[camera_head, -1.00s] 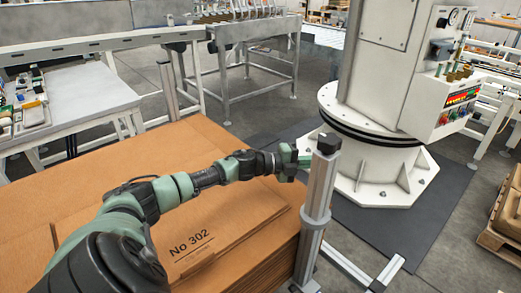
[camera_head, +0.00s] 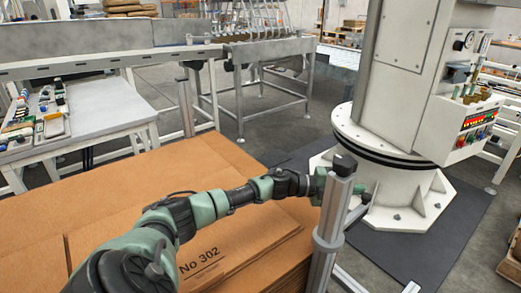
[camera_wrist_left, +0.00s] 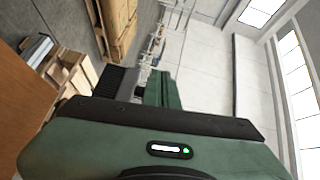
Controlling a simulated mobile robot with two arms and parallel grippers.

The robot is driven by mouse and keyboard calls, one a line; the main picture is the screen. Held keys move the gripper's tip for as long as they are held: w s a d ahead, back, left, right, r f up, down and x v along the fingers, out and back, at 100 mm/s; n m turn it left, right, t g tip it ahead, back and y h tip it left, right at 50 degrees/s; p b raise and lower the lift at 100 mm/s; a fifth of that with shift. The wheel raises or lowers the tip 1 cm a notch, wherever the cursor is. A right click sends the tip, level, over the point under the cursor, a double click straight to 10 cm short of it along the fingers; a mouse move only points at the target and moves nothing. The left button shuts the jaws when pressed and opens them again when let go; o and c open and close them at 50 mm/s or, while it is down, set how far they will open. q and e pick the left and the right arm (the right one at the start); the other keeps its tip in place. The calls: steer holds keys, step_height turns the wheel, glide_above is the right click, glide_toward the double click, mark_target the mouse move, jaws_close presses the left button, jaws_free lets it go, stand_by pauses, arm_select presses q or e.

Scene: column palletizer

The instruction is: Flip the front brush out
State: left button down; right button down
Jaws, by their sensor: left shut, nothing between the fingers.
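My left arm reaches over the cardboard stack (camera_head: 140,185) from the left. My left gripper (camera_head: 362,196) is shut and empty, at the grey metal post (camera_head: 329,226) with a black cap. The post hides part of the gripper, and I cannot tell whether they touch. In the left wrist view the green gripper fingers (camera_wrist_left: 163,90) show beyond the green gripper body. My right gripper is not in view.
The white palletizer column (camera_head: 398,125) stands on a dark mat (camera_head: 420,240) behind the post. A workbench (camera_head: 105,112) with small items is at the left, and a metal conveyor frame (camera_head: 265,50) at the back. A wooden pallet (camera_head: 510,262) is at the right edge.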

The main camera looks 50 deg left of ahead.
arm_select(q)
steer(key=b+v, duration=0.1)
steer(key=v, duration=0.6)
steer(key=shift+s+a, duration=0.25)
steer(key=shift+s, duration=0.05)
stand_by(0.4)
